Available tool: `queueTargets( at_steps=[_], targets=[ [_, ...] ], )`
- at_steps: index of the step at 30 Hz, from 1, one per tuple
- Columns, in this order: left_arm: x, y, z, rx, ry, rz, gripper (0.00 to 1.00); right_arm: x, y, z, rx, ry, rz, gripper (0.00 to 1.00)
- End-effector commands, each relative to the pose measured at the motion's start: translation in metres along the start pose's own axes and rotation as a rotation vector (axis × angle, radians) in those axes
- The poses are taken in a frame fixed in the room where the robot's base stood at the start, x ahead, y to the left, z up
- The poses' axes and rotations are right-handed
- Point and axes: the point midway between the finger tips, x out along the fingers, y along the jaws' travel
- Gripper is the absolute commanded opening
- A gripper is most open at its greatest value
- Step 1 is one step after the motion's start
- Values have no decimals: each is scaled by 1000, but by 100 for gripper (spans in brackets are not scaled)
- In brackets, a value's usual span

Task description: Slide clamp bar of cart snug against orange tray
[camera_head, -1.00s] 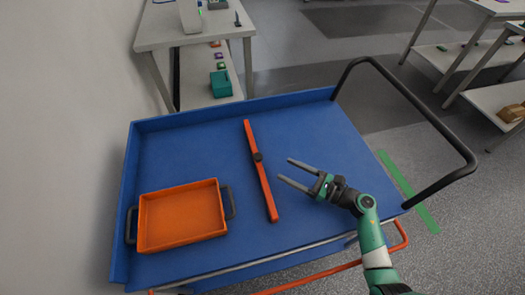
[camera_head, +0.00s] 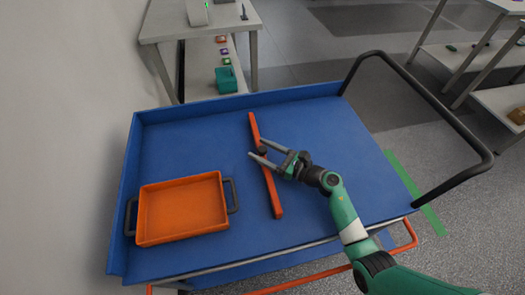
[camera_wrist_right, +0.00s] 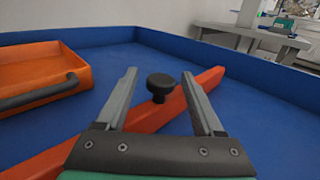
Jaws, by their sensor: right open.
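The orange clamp bar (camera_head: 271,187) lies across the blue cart deck, with a black knob (camera_wrist_right: 160,86) at its middle. The orange tray (camera_head: 182,210) with dark side handles sits on the left of the deck, and a clear gap of blue deck separates it from the bar. My right gripper (camera_head: 259,154) is open at the bar's middle. In the right wrist view, the fingers of the right gripper (camera_wrist_right: 160,92) spread to either side of the knob, which stands between them and is not gripped. The tray (camera_wrist_right: 45,75) shows at the left there. My left gripper is not in view.
The blue cart (camera_head: 190,147) has raised rims at the left and back and a black push handle (camera_head: 440,115) at the right. A grey table (camera_head: 175,30) stands behind the cart. Bare deck lies between bar and tray.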

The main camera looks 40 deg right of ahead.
Motion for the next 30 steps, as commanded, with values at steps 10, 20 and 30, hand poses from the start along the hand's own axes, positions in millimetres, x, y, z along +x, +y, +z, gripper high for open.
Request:
queueTargets(
  at_steps=[10,20,30],
  targets=[
    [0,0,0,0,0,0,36,0,0,0,0,0,0,26],
    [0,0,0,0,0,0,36,-1,0,0,0,0,0,0],
    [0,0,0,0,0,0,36,-1,0,0,0,0,0,0]
  ],
)
